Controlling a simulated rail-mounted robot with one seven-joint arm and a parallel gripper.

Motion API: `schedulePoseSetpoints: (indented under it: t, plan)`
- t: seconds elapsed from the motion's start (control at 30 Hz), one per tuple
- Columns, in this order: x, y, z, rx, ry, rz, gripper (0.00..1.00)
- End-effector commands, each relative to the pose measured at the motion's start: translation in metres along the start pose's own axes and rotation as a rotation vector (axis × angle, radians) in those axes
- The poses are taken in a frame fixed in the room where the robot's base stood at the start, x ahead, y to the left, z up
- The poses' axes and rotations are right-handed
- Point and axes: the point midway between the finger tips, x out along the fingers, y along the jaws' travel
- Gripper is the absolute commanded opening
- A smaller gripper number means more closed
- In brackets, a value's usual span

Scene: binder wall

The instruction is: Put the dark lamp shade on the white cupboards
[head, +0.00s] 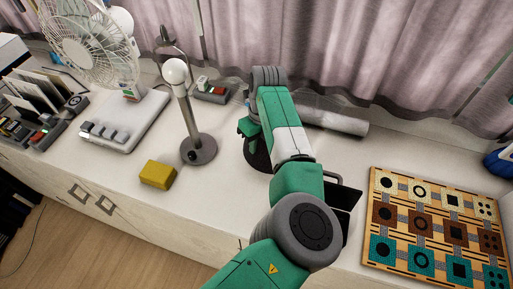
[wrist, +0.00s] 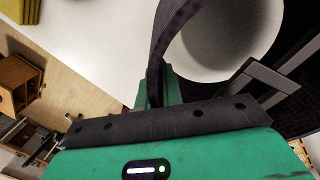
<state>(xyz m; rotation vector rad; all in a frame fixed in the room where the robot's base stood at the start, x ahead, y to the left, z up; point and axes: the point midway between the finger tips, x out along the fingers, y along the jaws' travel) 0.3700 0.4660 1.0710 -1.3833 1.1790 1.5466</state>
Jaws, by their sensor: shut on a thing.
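The dark lamp shade (head: 258,157) is partly hidden behind my arm in the head view, low over the white top or on it; I cannot tell if it touches. My gripper (head: 250,128) is shut on the shade's edge. In the wrist view the shade's dark wall (wrist: 173,30) passes at my gripper's fingers (wrist: 158,88), with a pale round area beside it. The white cupboards (head: 118,172) form a long low unit with a pale top and dark square handles. A lamp with a bare white bulb (head: 175,72) stands upright left of my gripper.
A yellow block (head: 158,174) lies near the front edge. A white fan (head: 90,45) and small devices stand at the left. A patterned board (head: 436,232) lies at the right. A pale roll (head: 335,117) lies behind my arm, before the curtain. Clear top surrounds the lamp base.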

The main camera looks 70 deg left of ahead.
Motion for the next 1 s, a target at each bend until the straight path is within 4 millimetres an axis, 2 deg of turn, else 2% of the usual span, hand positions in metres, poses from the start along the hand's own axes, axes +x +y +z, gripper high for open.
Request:
schedulePoseSetpoints:
  t: [0.03, 0.1, 0.4, 0.43, 0.53, 0.77, 0.87, 1.0]
  plan:
    - [0.011, -0.001, 0.0, 0.001, 0.0, 0.004, 0.0]
    - [0.021, -0.002, 0.0, 0.002, 0.001, 0.003, 0.0]
    - [0.024, -0.004, 0.0, 0.0, 0.001, 0.001, 0.0]
    - [0.024, -0.004, 0.0, 0.0, 0.0, 0.001, 0.1]
    - [0.024, -0.003, 0.0, 0.0, 0.0, 0.001, 0.29]
    - [0.024, -0.003, 0.0, 0.0, 0.0, 0.001, 0.3]
    - [0.018, -0.003, 0.0, 0.0, 0.0, 0.0, 0.3]
    - [-0.01, -0.004, 0.0, 0.0, -0.001, -0.004, 0.3]
